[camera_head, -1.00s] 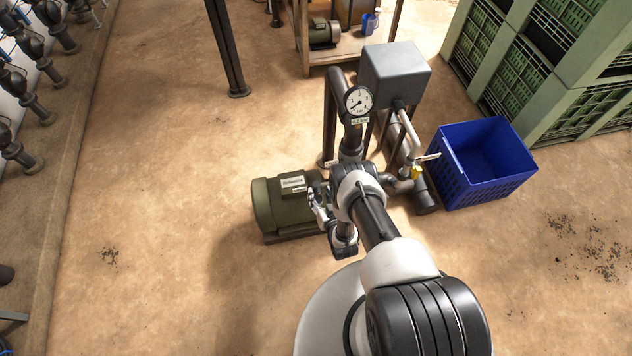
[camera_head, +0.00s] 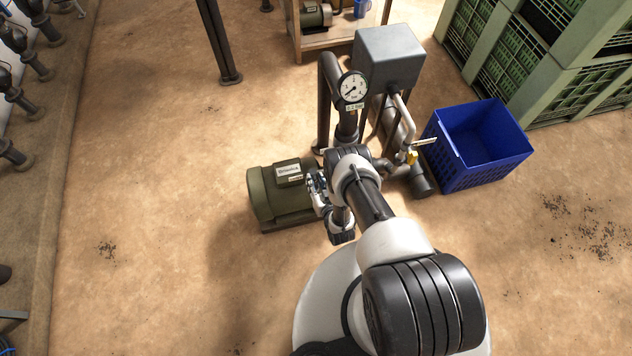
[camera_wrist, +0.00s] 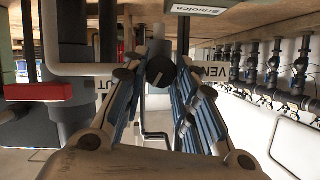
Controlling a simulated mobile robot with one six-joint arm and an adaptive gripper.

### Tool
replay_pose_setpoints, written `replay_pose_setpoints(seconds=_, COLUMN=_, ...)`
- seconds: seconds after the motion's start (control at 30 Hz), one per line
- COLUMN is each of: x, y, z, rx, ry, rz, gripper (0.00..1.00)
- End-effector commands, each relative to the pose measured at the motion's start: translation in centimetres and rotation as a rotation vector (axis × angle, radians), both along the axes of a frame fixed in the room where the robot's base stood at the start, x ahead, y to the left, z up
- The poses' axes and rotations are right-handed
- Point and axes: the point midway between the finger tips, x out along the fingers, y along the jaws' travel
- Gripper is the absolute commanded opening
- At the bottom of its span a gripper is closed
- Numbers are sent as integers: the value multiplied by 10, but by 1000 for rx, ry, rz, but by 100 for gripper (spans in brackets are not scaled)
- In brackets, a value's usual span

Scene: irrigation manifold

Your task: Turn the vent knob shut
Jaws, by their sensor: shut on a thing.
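The vent knob (camera_wrist: 160,73) is a dark grey round knob with a line across its face, seen in the middle of the wrist view. My gripper (camera_wrist: 161,68) has a finger on each side of it and is shut on it. Part of another word shows at the left. In the head view my gripper (camera_head: 318,186) is beside the green pump motor (camera_head: 280,195), and my arm hides the knob.
A pressure gauge (camera_head: 352,87) and a grey box (camera_head: 388,58) stand on the pipework behind my wrist. A yellow valve (camera_head: 412,156) with a lever is to the right, near a blue crate (camera_head: 480,150). Green crates (camera_head: 550,70) are stacked at upper right.

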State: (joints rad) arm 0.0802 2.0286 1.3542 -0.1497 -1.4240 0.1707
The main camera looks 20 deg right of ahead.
Motion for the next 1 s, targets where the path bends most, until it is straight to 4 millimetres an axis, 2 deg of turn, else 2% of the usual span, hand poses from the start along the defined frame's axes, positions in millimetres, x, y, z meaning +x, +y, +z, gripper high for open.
replay_pose_setpoints(seconds=0.17, x=0, y=0, z=0, rx=0, ry=-1, rz=0, gripper=3)
replay_pose_setpoints(seconds=0.47, x=1, y=1, z=1, rx=-45, ry=-1, rz=1, gripper=3)
replay_pose_setpoints(seconds=1.0, x=1, y=5, z=0, rx=-386, ry=-2, rz=1, gripper=3)
